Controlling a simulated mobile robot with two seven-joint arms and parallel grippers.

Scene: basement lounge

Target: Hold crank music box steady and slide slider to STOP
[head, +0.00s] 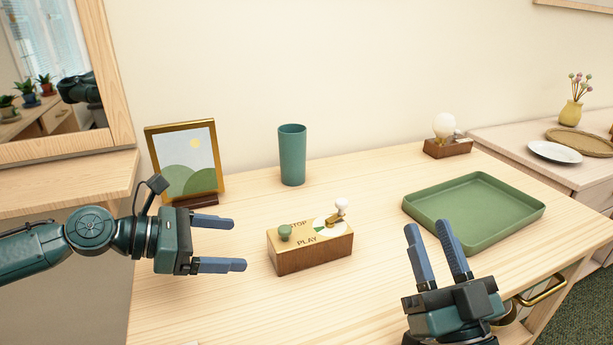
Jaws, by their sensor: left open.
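The crank music box (313,257) is a wooden box on the table with a pale top marked STOP at the back and PLAY at the front. Its green slider knob (285,233) is on the left of the top, and I cannot tell exactly which label it lines up with. A crank with a white knob (341,205) is at its right end. My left gripper (240,244) is open and empty, just left of the box, fingers pointing at it. My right gripper (427,228) stands to the right of the box, its fingers apart and empty, pointing away from me.
A green tray (412,212) lies right, behind my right gripper. A teal cup (292,156) and a gold picture frame (220,165) stand at the back. A wooden block with a white bulb (446,126) is back right. The table (370,190) is clear around the box.

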